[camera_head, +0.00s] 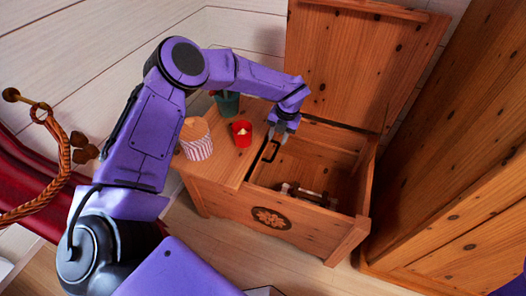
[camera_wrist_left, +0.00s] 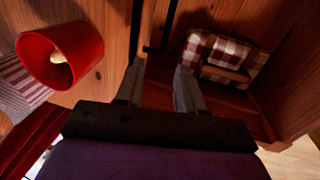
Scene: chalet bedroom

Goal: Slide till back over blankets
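An open wooden chest (camera_head: 292,245) stands at the centre right, its lid (camera_head: 357,65) raised behind it. Folded red-and-white checked blankets (camera_wrist_left: 222,55) lie low inside it and also show, partly, in the head view (camera_head: 308,194). I cannot clearly tell the till apart from the chest's woodwork. My right gripper is out of view.
A tall wooden cabinet (camera_head: 450,150) stands close on the right.

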